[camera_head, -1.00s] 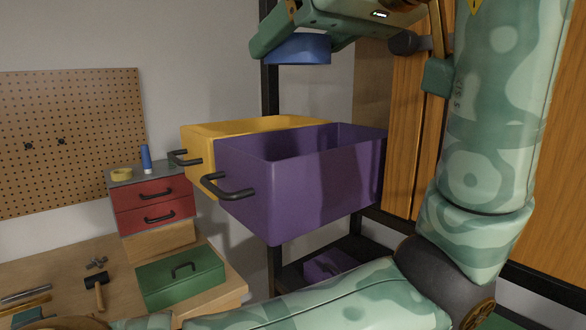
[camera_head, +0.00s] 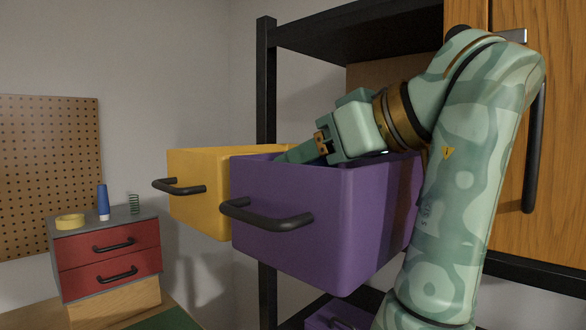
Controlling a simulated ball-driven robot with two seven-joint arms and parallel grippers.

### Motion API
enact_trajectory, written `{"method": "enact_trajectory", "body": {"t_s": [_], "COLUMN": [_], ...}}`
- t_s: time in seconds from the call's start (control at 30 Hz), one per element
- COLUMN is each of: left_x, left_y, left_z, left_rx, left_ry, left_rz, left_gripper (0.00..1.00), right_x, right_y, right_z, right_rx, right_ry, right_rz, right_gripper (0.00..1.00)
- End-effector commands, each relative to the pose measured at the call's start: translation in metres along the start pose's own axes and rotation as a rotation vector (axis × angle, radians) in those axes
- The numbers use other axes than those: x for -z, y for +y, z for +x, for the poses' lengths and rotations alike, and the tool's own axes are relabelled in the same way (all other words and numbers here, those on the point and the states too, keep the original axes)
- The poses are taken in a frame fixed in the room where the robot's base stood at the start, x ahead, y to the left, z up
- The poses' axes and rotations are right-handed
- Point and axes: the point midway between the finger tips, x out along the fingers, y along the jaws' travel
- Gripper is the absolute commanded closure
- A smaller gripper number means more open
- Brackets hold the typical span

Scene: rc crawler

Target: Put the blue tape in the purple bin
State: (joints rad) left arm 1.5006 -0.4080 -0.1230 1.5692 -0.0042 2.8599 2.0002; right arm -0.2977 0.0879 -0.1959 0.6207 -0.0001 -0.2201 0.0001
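The purple bin (camera_head: 300,225) sits on the black shelf rack with its black handle facing left. My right gripper (camera_head: 298,152) reaches over the bin's far right side and points down to the left into its opening. Its fingers are partly hidden by the bin's front wall, so I cannot see whether they are open or shut. The blue tape is not visible; the bin's inside is hidden by its wall and my gripper. My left gripper is out of view.
A yellow bin (camera_head: 198,213) stands directly left of the purple bin. A red drawer unit (camera_head: 108,262) with a yellow tape roll (camera_head: 70,221) and a blue bottle (camera_head: 103,202) on top is at the left. The dark upper shelf (camera_head: 350,35) hangs above the bins.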

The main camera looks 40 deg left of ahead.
Motion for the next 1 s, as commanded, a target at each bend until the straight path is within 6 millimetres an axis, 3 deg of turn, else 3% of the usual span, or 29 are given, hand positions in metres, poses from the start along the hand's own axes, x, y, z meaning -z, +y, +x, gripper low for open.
{"method": "enact_trajectory", "body": {"t_s": [0.17,0.4,0.7,0.73,0.8,1.0], "left_x": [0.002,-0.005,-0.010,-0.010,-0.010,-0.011], "left_y": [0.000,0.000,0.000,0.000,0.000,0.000], "left_z": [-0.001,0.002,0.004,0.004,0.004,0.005], "left_rx": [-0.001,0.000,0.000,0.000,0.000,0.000], "left_ry": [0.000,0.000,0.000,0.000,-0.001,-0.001], "left_rz": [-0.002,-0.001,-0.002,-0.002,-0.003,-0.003], "left_gripper": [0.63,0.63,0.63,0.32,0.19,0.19], "right_x": [-0.007,0.006,-0.002,-0.002,-0.003,-0.003], "right_y": [-0.018,-0.010,-0.008,-0.008,-0.007,-0.006], "right_z": [-0.002,0.005,0.008,0.008,0.008,0.008], "right_rx": [0.022,0.013,0.011,0.011,0.010,0.009], "right_ry": [-0.011,0.008,-0.005,-0.005,-0.006,-0.007], "right_rz": [0.003,0.001,-0.001,-0.001,-0.002,-0.002], "right_gripper": [0.64,0.64,0.64,0.64,0.64,0.64]}}
